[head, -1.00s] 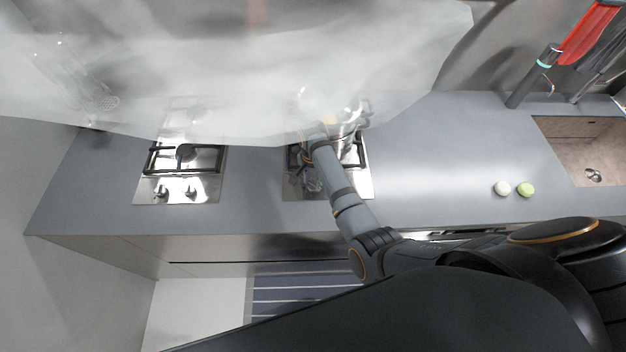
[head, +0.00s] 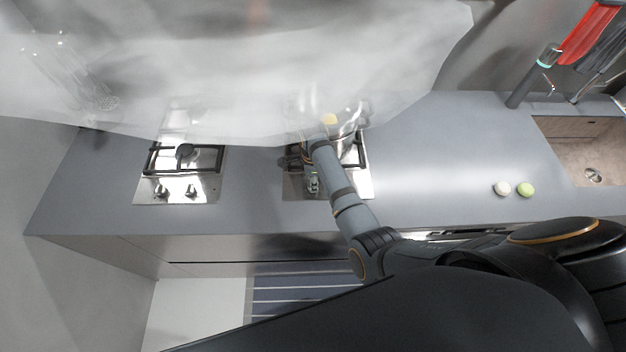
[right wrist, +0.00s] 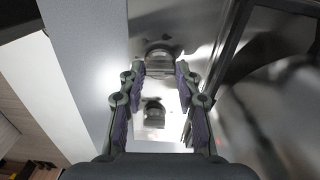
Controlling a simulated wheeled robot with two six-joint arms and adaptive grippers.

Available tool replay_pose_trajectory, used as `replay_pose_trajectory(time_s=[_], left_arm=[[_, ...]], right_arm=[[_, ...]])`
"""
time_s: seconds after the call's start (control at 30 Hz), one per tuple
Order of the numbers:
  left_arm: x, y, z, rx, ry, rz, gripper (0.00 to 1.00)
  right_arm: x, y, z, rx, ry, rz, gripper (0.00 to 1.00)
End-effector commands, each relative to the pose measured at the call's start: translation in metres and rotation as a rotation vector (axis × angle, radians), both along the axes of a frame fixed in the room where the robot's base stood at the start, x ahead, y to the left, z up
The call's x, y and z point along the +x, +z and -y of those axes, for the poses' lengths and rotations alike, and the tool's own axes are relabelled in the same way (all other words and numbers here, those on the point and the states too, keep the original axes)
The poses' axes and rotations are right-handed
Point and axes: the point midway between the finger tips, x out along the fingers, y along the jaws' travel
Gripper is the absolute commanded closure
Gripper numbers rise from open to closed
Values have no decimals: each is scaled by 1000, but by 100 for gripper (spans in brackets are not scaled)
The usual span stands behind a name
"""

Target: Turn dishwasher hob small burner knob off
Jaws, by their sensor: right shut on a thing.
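The right-hand steel hob (head: 358,188) is set in the grey counter, partly hidden by my right arm. A second knob (right wrist: 153,112) shows between the fingers, lower in the picture, apart from the fingertips. Which burner each knob serves cannot be told. My left gripper is not in view.
A shiny pot (head: 348,118) stands on the right hob behind my arm; a black grate (right wrist: 232,50) is close beside the gripper. A second hob (head: 150,190) with two knobs is to the left. A hazy translucent hood (head: 230,70) covers the back.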

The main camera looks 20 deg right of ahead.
Motion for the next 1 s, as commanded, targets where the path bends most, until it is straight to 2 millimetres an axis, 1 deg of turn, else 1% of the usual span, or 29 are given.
replay_pose_trajectory(time_s=[0.23,0.73,0.77,0.9,0.93,1.0], left_arm=[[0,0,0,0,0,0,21],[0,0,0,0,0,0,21],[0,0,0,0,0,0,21],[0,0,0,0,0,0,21],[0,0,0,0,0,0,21],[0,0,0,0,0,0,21]], right_arm=[[0,0,0,0,-71,0,98],[0,0,0,1,-88,0,98],[0,0,0,1,-88,0,66],[0,0,0,0,-87,0,47],[0,0,0,0,-87,0,43],[0,0,0,0,-87,0,43]])
